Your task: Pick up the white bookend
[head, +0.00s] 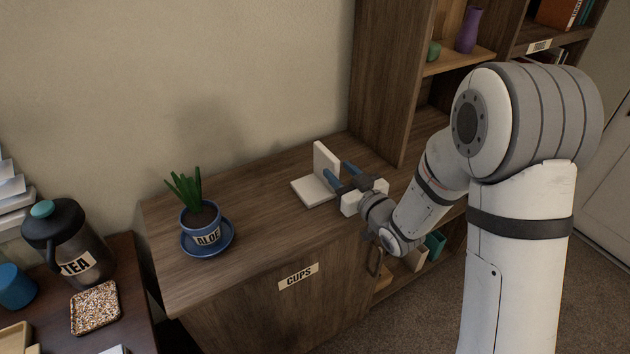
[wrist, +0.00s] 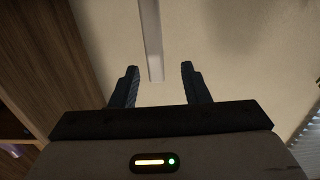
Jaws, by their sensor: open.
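The white bookend (head: 313,191) stands on the wooden cabinet top in the head view, with a flat base plate and an upright plate. In the wrist view the bookend (wrist: 150,38) shows as a narrow pale strip, nearly edge-on. My gripper (head: 338,172) is open, just right of the upright plate and above the cabinet top. In the wrist view the strip's lower end lies between the two fingers of my gripper (wrist: 160,67), with a gap on both sides. I cannot tell how deep it sits between them.
A potted aloe (head: 201,219) on a blue saucer (head: 222,247) stands left on the cabinet top (head: 262,222). A tall wooden shelf (head: 380,80) rises behind and right of the bookend. A tea jug (head: 78,255) stands on a lower surface at left. The top between aloe and bookend is clear.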

